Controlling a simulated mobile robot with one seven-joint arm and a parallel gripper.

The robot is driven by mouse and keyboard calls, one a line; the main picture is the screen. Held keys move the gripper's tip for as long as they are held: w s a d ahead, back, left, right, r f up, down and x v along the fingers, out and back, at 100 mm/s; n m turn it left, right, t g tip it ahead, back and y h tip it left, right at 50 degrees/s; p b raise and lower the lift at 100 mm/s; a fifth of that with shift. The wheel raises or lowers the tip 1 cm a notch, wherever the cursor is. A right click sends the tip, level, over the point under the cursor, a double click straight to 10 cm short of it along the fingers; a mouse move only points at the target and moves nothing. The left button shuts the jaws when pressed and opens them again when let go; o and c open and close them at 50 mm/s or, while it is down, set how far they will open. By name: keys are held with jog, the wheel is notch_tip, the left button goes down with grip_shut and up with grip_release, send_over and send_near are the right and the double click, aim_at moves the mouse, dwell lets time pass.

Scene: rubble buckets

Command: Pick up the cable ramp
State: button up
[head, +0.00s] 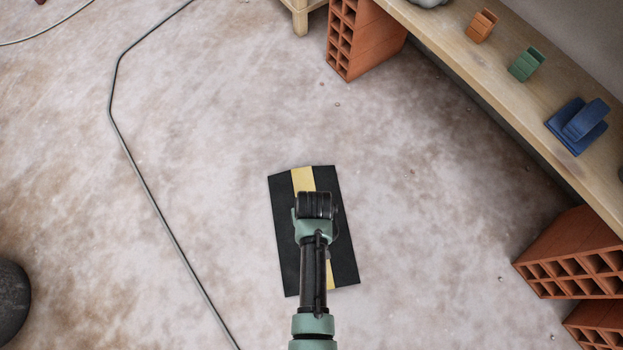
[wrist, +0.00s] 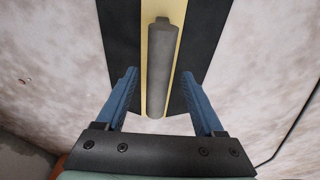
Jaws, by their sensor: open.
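The cable ramp (head: 284,215) is a flat black slab with a yellow middle stripe, lying on the floor under my arm in the head view. In the wrist view the cable ramp (wrist: 209,40) fills the upper middle, with a grey rounded bar (wrist: 161,65) along its yellow stripe. My gripper (wrist: 157,82) is open, its two blue fingers on either side of the bar, with gaps showing on both sides. I cannot tell how far the fingertips are above the ramp. In the head view my arm hides the ramp's middle and the fingers.
A thin dark cable (head: 154,202) runs along the floor to the left. A wooden plank (head: 455,62) on hollow red bricks (head: 366,42) stands at the right, holding orange, green and blue items (head: 577,125). A dark round object (head: 12,302) sits at the left edge. Floor around the ramp is clear.

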jog(key=f+b, duration=0.2)
jog(key=f, duration=0.1)
jog(key=shift+w+f, duration=0.15)
jog(key=shift+w, duration=0.2)
grip_shut()
dwell(1.1)
